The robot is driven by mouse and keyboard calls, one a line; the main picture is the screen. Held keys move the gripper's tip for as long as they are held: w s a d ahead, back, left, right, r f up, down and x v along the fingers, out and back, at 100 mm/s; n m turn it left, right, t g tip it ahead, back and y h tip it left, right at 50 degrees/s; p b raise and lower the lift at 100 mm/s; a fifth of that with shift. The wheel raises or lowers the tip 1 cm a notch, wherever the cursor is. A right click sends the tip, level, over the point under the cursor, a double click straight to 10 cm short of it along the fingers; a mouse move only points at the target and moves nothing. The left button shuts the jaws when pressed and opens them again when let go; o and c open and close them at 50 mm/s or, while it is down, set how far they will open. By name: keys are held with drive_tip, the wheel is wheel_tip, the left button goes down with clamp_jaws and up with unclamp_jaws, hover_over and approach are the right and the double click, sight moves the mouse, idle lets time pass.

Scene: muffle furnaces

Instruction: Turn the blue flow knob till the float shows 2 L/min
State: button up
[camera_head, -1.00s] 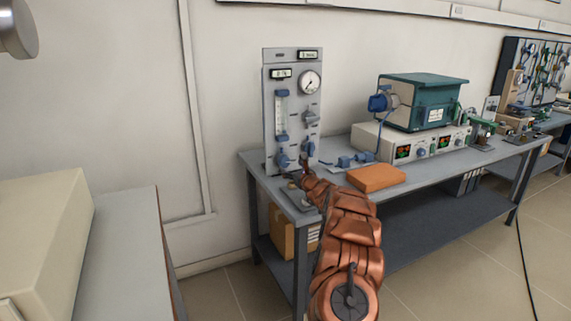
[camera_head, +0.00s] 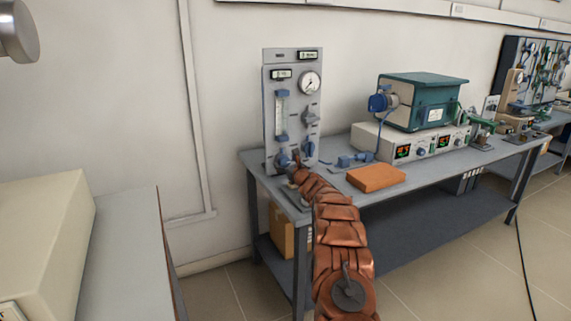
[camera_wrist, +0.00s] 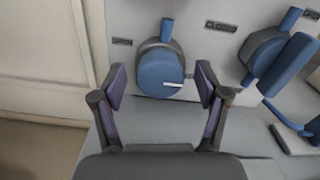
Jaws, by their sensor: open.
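The grey gas panel (camera_head: 268,118) stands upright at the left end of the bench, with a vertical flow tube (camera_head: 280,115) on its left side. The float's reading is too small to tell. The blue flow knob (camera_head: 283,160) is below the tube. In the wrist view the round blue knob (camera_wrist: 158,76) has a white mark on its lower right. My gripper (camera_wrist: 161,84) is open, with one finger on each side of that knob. I see gaps on both sides, and nothing is held. In the head view my gripper (camera_head: 293,166) is small and partly hidden by my arm.
A second blue knob (camera_wrist: 268,52) with a long blue handle is close to the right finger. A round gauge (camera_head: 309,82) is at the panel's upper right. An orange block (camera_head: 376,178) lies on the bench (camera_head: 420,176). A teal furnace (camera_head: 423,99) stands farther right.

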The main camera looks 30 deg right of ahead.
drive_tip(key=c, duration=1.2)
drive_tip(key=shift+o, duration=0.2)
drive_tip(key=shift+f+n+b, duration=0.15)
drive_tip(key=shift+n+b, duration=0.15)
drive_tip(key=shift+b, duration=0.35)
drive_tip(key=n+b, duration=0.1)
drive_tip(key=b, duration=0.1)
drive_tip(key=n+b, duration=0.1)
drive_tip(key=b, duration=0.1)
drive_tip(key=shift+a+f+n, duration=0.15)
drive_tip(key=shift+f+n, duration=0.05)
drive_tip(key=shift+n, duration=0.2)
drive_tip(key=n+b, duration=0.3)
drive_tip(key=b, duration=0.1)
drive_tip(key=n+b, duration=0.4)
drive_tip(key=n, duration=0.2)
drive_tip(key=shift+r+b, duration=0.1)
drive_tip(key=shift+b, duration=0.3)
drive_tip(key=shift+r, duration=0.1)
